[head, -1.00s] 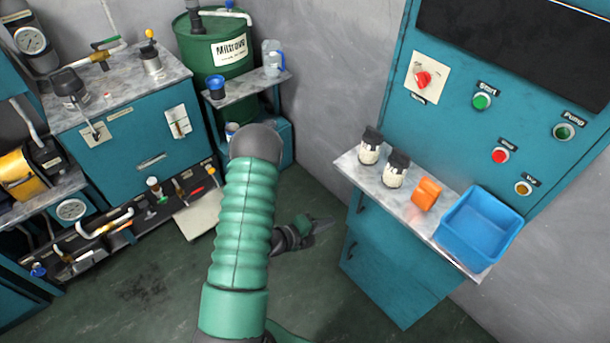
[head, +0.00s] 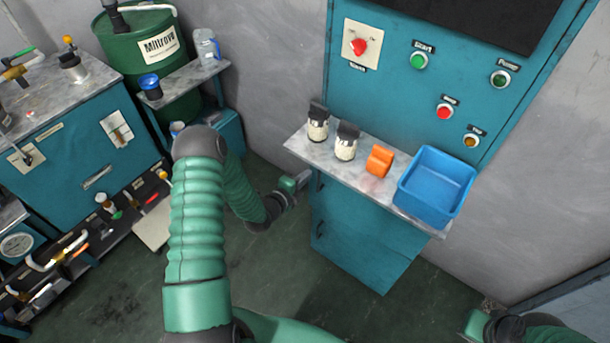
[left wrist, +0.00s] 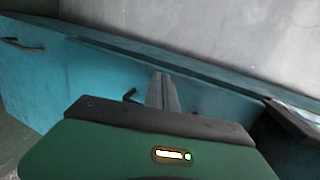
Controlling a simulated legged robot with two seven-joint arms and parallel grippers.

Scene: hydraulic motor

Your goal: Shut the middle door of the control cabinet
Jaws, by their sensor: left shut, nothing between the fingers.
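The teal control cabinet (head: 440,40) stands at the right in the head view. Below its shelf are teal door fronts (head: 365,235) with dark handles on their left side. The upper front, under the shelf, is partly hidden by the shelf; I cannot tell whether a door stands ajar. My left gripper (head: 303,180) is shut and empty, close to the cabinet's left side just below the shelf. In the left wrist view, its fingers (left wrist: 162,92) point at teal panels (left wrist: 95,85) beside a dark handle (left wrist: 130,95). My right gripper (head: 475,323) shows at the bottom right, fingers not discernible.
The cabinet's shelf (head: 296,145) carries two dark-capped jars (head: 346,146), an orange part (head: 379,161) and a blue bin (head: 435,185). A green barrel (head: 140,45) and small table (head: 185,80) stand behind left. The floor before the cabinet is clear.

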